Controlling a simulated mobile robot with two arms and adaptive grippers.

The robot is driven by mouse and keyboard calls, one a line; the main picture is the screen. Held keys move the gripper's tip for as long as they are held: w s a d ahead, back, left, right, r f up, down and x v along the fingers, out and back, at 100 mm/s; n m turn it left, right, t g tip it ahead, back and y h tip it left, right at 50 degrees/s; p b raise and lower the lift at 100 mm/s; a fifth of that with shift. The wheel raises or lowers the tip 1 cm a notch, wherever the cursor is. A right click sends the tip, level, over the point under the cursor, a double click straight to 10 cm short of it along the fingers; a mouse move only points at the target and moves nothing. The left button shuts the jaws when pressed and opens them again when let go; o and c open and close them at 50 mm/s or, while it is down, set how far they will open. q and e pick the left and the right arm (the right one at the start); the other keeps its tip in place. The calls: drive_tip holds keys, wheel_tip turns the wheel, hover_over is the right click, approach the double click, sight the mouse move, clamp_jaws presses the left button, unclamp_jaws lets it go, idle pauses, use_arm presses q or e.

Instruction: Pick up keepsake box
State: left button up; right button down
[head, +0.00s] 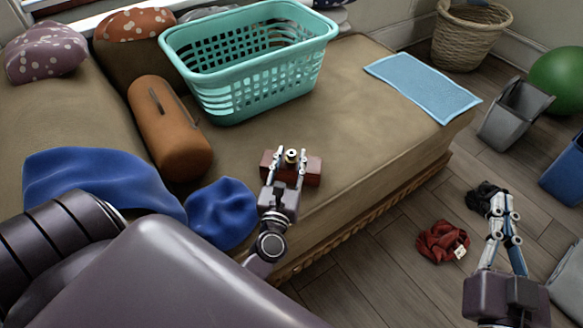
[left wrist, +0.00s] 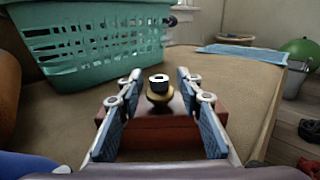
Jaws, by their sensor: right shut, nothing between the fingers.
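The keepsake box (head: 314,171) is a small reddish-brown box on the tan cushioned seat, near its front edge. A dark and gold knob (head: 291,156) stands on its top. In the left wrist view the box (left wrist: 160,136) lies straight ahead, with the knob (left wrist: 159,90) in the middle. My left gripper (head: 289,161) is open over the box. Its fingers stand on either side of the knob, with a gap on both sides. My right gripper (head: 503,200) is shut and empty above the floor at the right, away from the box.
A teal laundry basket (head: 245,90) stands behind the box. An orange-brown bolster (head: 168,130) and blue cloth (head: 222,212) lie to the left. A light blue mat (head: 422,86) lies at the seat's right end. Red cloth (head: 441,241) is on the floor.

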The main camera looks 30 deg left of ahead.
use_arm(q)
drive_tip(key=shift+x, duration=0.9)
drive_tip(key=shift+s, duration=0.1)
drive_tip(key=shift+c, duration=0.3)
clamp_jaws()
